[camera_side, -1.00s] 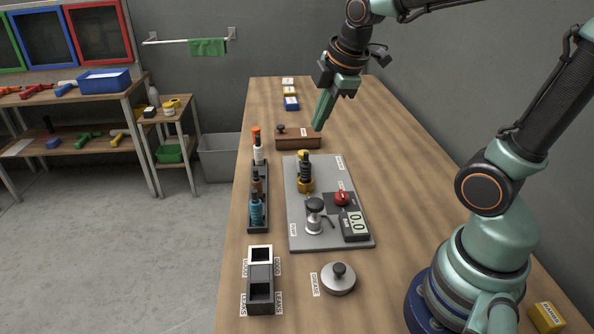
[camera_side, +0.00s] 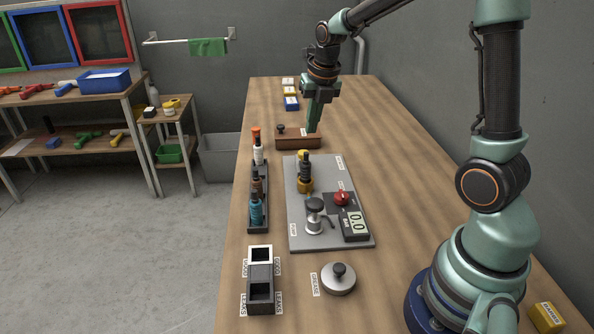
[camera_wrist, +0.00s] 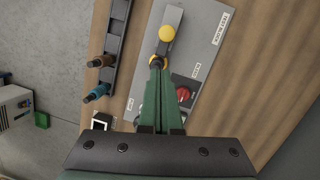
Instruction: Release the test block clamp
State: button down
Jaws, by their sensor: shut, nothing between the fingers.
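The grey test plate (camera_side: 328,236) lies on the bench. At its far end stands a black fitting (camera_side: 306,168) in a yellow collar (camera_side: 305,186), with a yellow knob (camera_side: 303,153) just behind it. In the wrist view the yellow knob (camera_wrist: 166,33) sits on a grey block beside the "TEST BLOCK" label (camera_wrist: 222,28). I cannot tell whether the clamp is closed. My gripper (camera_side: 312,131) is shut and empty, pointing down near the right end of the brown box, beyond the plate. Its fingers (camera_wrist: 157,66) hide part of the plate in the wrist view.
The plate also bears a silver pump (camera_side: 314,218), a red knob (camera_side: 342,198) and a gauge (camera_side: 354,226). A bottle rack (camera_side: 258,226) stands left, a brown box (camera_side: 297,143) beyond. A round lidded pot (camera_side: 338,282) is in front.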

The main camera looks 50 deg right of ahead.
aim_at(308, 153)
jog(key=shift+w+d+f+n, duration=0.1)
jog(key=shift+d+f+n, duration=0.1)
jog(key=shift+n, duration=0.1)
jog(key=x, duration=1)
jog(key=shift+d, duration=0.25)
jog(key=shift+w+d, duration=1.25)
jog(key=shift+d, duration=0.05)
jog(key=shift+r, duration=0.15)
